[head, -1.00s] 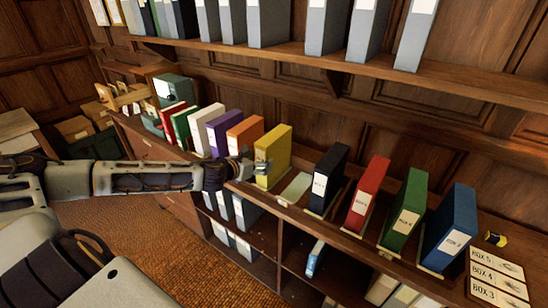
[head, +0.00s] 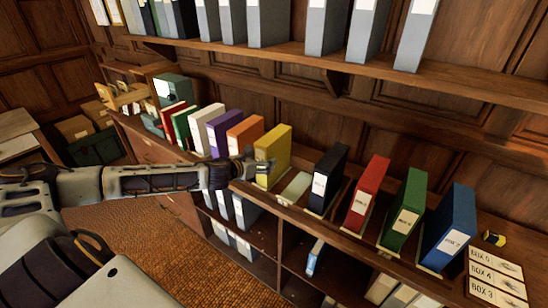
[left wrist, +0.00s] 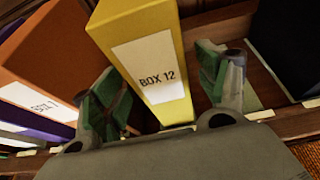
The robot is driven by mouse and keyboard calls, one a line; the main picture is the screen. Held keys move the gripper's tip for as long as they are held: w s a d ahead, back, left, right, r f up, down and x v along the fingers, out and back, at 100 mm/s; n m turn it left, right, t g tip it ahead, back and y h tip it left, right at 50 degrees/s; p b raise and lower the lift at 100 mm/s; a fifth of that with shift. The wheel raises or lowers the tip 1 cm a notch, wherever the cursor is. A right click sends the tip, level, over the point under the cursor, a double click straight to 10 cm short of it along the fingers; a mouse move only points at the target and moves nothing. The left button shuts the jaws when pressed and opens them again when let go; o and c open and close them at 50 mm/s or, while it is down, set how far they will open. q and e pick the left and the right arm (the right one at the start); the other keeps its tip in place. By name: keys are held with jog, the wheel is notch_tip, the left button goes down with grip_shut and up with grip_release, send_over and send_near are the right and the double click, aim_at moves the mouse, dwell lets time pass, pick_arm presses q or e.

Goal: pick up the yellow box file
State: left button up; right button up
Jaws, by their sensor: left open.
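The yellow box file (head: 273,154) stands upright on the middle shelf in the head view, between the orange box file (head: 244,134) and a pale flat marker (head: 296,187). In the left wrist view the yellow box file (left wrist: 145,50) carries a white label reading BOX 12. My left gripper (head: 250,170) is open at the file's front. In the left wrist view its green-padded fingers (left wrist: 160,90) stand on either side of the file, with a gap at the right finger. My right gripper is not in view.
A black box file (head: 325,180) stands right of the pale marker, then red (head: 366,195), green (head: 403,210) and blue (head: 448,228) ones. Purple (head: 222,130) and white ones stand left of the orange one. An upper shelf (head: 330,62) with grey files overhangs behind.

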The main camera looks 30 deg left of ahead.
pick_arm(q)
jog(key=shift+p+x, duration=0.6)
jog(key=shift+x, duration=1.75)
jog(key=shift+f, duration=0.1)
jog(key=shift+c, duration=0.6)
jog(key=c, duration=1.4)
jog(key=shift+c, duration=0.6)
jog(key=shift+r, duration=0.25)
